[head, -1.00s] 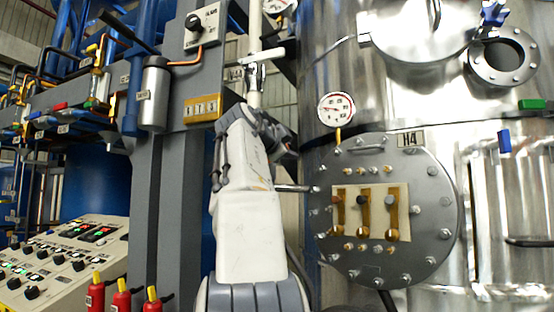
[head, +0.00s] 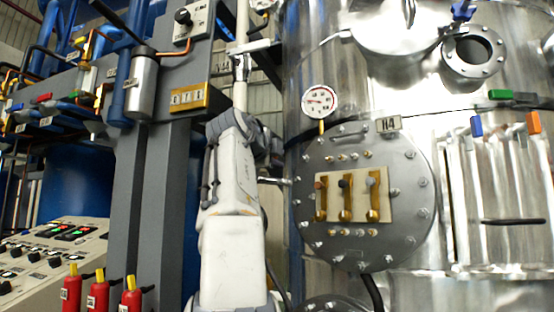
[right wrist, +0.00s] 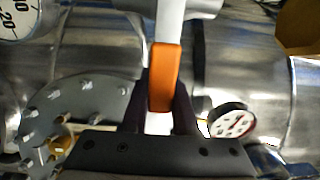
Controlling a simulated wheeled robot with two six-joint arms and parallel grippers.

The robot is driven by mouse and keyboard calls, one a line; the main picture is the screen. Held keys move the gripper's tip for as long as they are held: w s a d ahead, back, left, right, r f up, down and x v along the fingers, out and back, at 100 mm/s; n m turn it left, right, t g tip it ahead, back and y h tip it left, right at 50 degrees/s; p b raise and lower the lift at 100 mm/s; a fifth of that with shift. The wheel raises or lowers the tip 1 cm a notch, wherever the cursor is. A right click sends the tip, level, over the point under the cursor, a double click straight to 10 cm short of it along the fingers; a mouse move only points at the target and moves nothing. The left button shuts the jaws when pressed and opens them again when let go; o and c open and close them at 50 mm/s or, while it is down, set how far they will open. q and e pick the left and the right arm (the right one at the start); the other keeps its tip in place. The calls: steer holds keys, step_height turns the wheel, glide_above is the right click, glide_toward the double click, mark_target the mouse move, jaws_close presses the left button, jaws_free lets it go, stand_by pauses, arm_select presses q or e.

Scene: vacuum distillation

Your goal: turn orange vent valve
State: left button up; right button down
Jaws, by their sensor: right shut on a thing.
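In the right wrist view, an orange valve handle (right wrist: 164,78) on a pale stem sits upright between the dark fingers of my right gripper (right wrist: 162,88). The fingers are shut on it, one on each side. In the head view, my right arm rises at the centre, in front of a white vertical pipe. The arm's own links hide the fingers and the held handle there. Another orange handle (head: 533,122) shows at the far right of the head view, on the steel vessel, away from my arm. My left gripper is not in view.
A round bolted flange (head: 365,245) marked H4 and a pressure gauge (head: 319,102) are right of my arm. Blue (head: 476,126) and green (head: 500,94) handles are on the vessel. A control panel (head: 50,262) and red cylinders (head: 98,292) are at lower left.

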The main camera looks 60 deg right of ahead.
steer(key=shift+f, duration=0.15)
steer(key=c, duration=0.7)
jaws_free()
steer(key=a+b, duration=0.1)
steer(key=a, duration=0.2)
steer(key=s+a+b, duration=0.1)
steer(key=a, duration=0.3)
steer(key=a+b, duration=0.1)
steer(key=a, duration=0.2)
steer(key=shift+s+a, duration=0.15)
steer(key=shift+s, duration=0.2)
